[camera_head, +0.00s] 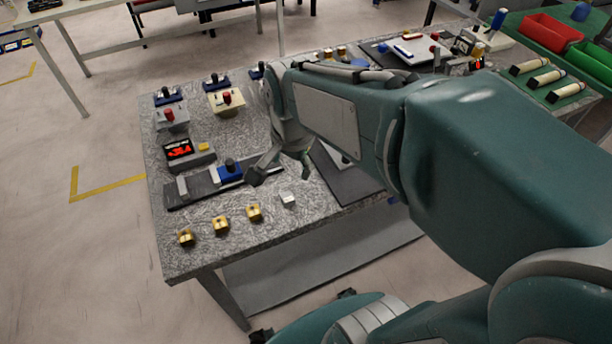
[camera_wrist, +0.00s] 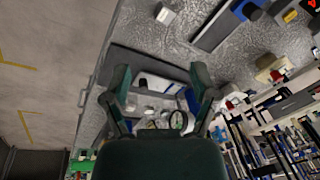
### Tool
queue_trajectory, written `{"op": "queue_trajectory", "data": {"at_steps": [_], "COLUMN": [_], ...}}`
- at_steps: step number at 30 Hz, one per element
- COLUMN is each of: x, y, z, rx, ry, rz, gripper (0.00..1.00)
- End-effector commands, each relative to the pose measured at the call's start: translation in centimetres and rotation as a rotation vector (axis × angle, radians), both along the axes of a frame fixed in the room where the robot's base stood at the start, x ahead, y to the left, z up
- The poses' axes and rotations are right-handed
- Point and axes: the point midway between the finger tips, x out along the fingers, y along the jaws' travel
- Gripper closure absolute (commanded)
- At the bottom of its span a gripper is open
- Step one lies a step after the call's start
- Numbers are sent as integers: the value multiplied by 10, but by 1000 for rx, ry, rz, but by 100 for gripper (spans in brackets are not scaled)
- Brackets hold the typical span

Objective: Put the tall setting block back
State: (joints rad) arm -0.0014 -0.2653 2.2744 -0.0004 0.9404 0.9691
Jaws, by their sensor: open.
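My gripper (camera_head: 281,170) is open and empty above the grey speckled table (camera_head: 245,212), near its front edge. Its spread fingers also show in the wrist view (camera_wrist: 161,78). A small silver block (camera_head: 288,199) stands on the table just in front of the gripper. It also shows in the wrist view (camera_wrist: 165,14), apart from the fingers. A dark rail (camera_head: 204,190) with a blue slider (camera_head: 231,172) and a pale upright block (camera_head: 182,186) lies to the left. I cannot tell which is the tall setting block. My arm hides part of the dark mat (camera_head: 349,187).
Several brass blocks (camera_head: 221,225) line the front edge. A red-lit display (camera_head: 179,149) and knobbed fixtures (camera_head: 226,102) stand at the back left. In the wrist view, a white item (camera_wrist: 160,83) lies between the fingers. Bare tabletop lies around the brass blocks.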

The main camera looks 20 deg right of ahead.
Motion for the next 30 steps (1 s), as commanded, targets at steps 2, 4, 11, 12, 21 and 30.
{"op": "queue_trajectory", "data": {"at_steps": [2,4,11,12,21,30], "x": [-18,-33,-75,-80,-89,-88], "y": [0,0,0,0,0,0], "z": [14,22,39,40,41,42], "rx": [-37,-80,-249,-273,-327,-326], "ry": [-63,-109,-241,-253,-276,-276], "rz": [164,317,754,805,919,916], "gripper": [24,24,24,24,24,24]}}
